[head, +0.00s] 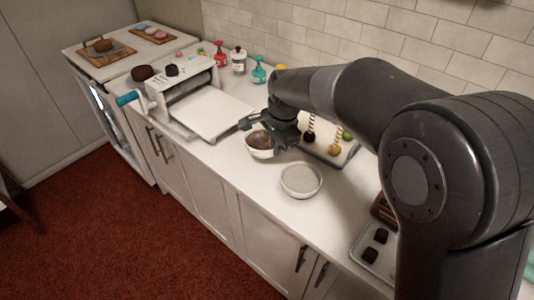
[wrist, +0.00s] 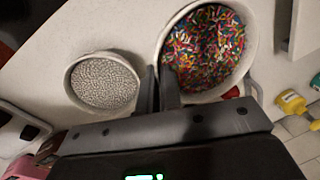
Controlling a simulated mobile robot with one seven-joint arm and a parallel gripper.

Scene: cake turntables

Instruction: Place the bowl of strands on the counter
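The bowl of strands is a white bowl full of many-coloured sprinkle strands. It shows in the wrist view (wrist: 208,97) at upper right and in the head view (head: 260,154) below my gripper (head: 260,126). In the wrist view my gripper (wrist: 157,74) has one finger inside the bowl and one outside, closed on its rim. The bowl looks close to the wrist camera. I cannot tell whether its base touches the white counter (head: 238,178). The strands are hard to make out in the head view.
A second white bowl (head: 300,192), holding pale pearls, stands close by on the counter. A dough sheeter (head: 190,100) stands left. A tray with decorated sticks (head: 332,150) lies behind right. Coloured bottles (head: 238,62) line the wall. The front counter strip left of the pearl bowl is clear.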

